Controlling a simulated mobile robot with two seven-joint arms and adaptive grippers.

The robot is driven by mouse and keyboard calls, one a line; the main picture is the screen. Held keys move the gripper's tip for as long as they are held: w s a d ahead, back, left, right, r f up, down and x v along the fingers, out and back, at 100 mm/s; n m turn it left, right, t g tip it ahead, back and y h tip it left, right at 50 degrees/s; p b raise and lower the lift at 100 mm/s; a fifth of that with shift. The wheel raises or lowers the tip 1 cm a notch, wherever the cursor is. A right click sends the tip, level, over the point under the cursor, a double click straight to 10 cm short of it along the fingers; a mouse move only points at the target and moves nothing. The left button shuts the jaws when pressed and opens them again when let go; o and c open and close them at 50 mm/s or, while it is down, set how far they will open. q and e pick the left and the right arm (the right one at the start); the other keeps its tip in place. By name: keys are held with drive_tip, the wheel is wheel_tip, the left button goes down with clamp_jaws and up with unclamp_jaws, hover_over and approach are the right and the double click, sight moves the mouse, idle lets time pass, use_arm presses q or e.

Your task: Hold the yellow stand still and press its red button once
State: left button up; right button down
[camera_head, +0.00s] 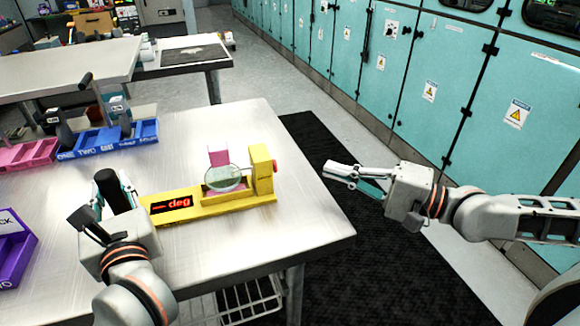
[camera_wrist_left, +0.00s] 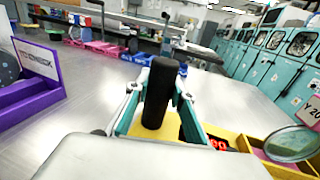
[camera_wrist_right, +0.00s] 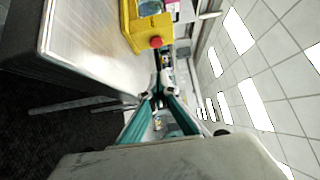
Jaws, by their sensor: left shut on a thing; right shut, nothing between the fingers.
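The yellow stand (camera_head: 225,207) lies on the metal table, with a red "deg" display (camera_head: 173,204), a round lens and a pink piece on it. Its red button (camera_head: 275,166) is on the right end of its upright block. The button also shows in the right wrist view (camera_wrist_right: 156,42). My left gripper (camera_head: 113,193) is shut on a black upright handle (camera_wrist_left: 160,92) at the stand's left end. The lens (camera_wrist_left: 291,144) is at the right of the left wrist view. My right gripper (camera_head: 327,174) is shut and empty, to the right of the button and apart from it, past the table edge.
A purple bin (camera_head: 12,245) is at the table's left edge. Pink and blue bins (camera_head: 110,138) stand along its far left. The table (camera_head: 270,125) is clear behind the stand. Teal cabinets (camera_head: 400,80) line the right, beyond a dark floor mat (camera_head: 320,145).

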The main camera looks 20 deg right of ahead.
sight(275, 166)
drive_tip(key=shift+x, duration=2.8)
drive_tip(key=shift+a, duration=2)
drive_tip(key=shift+a, duration=0.1)
